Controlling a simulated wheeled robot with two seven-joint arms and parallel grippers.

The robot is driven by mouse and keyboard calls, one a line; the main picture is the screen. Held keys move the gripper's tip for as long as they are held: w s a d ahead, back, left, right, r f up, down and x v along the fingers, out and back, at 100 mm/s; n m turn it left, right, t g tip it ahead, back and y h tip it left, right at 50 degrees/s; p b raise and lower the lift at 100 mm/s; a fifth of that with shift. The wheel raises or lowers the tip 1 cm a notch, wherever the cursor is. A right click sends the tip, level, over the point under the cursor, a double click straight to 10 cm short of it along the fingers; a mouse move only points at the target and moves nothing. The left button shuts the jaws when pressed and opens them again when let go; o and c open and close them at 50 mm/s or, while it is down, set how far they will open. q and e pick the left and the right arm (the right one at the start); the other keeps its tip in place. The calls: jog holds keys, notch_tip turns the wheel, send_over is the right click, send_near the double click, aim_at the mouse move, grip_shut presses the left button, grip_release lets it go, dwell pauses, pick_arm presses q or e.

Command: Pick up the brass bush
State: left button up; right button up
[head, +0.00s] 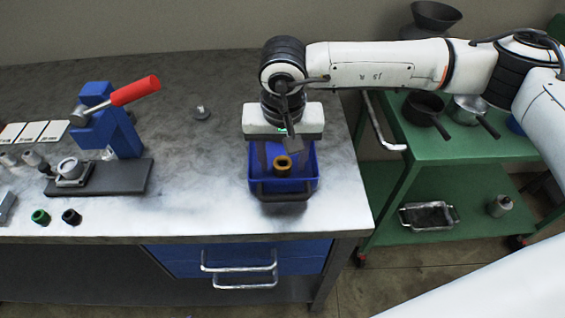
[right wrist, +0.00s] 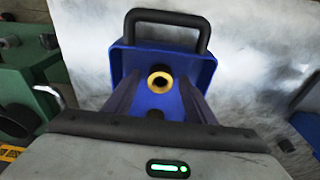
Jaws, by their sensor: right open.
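The brass bush (head: 283,164) is a small golden ring with a dark hole, in the blue tray (head: 256,183) on the table. It also shows in the right wrist view (right wrist: 160,80), seen from above with its hole facing up, inside the tray. My right gripper (head: 283,171) points down over the tray. In the right wrist view my right gripper's two dark fingers (right wrist: 158,98) stand apart on either side below the bush, open and empty. I cannot tell how far the fingertips are above the bush. My left gripper is not in view.
A blue press (head: 122,134) with a red handle stands at the left. A green bush (head: 40,217) and a black bush (head: 71,217) lie in front of it. A green cart (head: 430,150) with pans stands right of the table. The tabletop between press and tray is mostly clear.

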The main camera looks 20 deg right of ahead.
jog(key=c, duration=1.3)
